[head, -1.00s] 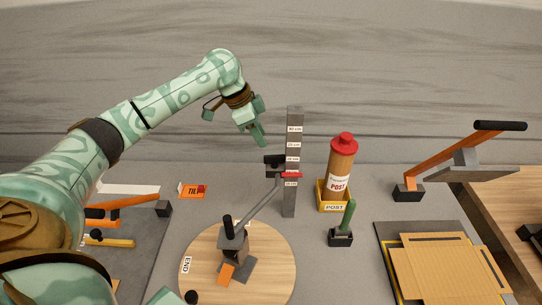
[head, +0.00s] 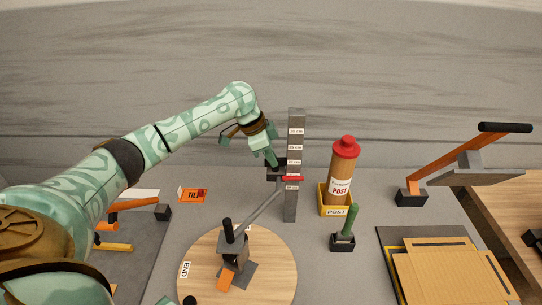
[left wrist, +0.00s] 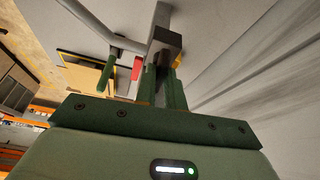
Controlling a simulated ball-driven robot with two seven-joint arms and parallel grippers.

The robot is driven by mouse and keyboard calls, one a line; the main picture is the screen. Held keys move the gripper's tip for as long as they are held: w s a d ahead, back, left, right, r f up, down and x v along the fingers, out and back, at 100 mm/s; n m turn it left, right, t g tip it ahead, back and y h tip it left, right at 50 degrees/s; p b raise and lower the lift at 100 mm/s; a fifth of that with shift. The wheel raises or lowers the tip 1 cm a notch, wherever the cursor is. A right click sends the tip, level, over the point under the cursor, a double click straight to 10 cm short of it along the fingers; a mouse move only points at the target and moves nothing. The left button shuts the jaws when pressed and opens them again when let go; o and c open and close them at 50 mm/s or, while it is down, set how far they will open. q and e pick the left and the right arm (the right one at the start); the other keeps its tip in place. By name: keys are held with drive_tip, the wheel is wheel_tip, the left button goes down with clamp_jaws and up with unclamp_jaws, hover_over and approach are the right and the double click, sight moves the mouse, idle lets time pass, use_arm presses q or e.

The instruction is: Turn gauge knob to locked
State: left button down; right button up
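The gauge is a grey upright post (head: 291,207) with white height labels and a red pointer (head: 292,178). A dark block (head: 272,175) sits at its left side, partly behind my fingers; I cannot make out a separate knob or its setting. My left gripper (head: 268,156) is just above this block, left of the post, with its fingers pointing down. In the left wrist view the two green fingers (left wrist: 163,88) stand a little apart, in front of the grey post and beside the red pointer (left wrist: 137,68). Whether they touch the block is unclear.
A round wooden turntable (head: 205,287) with a grey lever arm stands in front. Cardboard sheets (head: 450,275) lie at front right.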

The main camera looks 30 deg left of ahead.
use_arm(q)
drive_tip(key=shift+r+m+p, duration=0.25)
drive_tip(key=shift+m+p, duration=0.15)
drive_tip(key=shift+p, duration=0.75)
drive_tip(key=shift+f+m+g, duration=0.25)
drive_tip(key=shift+m+g, duration=0.05)
drive_tip(key=c, duration=1.5)
unclamp_jaws()
drive_tip(key=v, duration=0.5)
drive_tip(key=p+v, duration=0.1)
drive_tip(key=v, duration=0.4)
drive_tip(key=p+v, duration=0.1)
drive_tip(key=v, duration=0.5)
drive_tip(key=shift+a, duration=0.45)
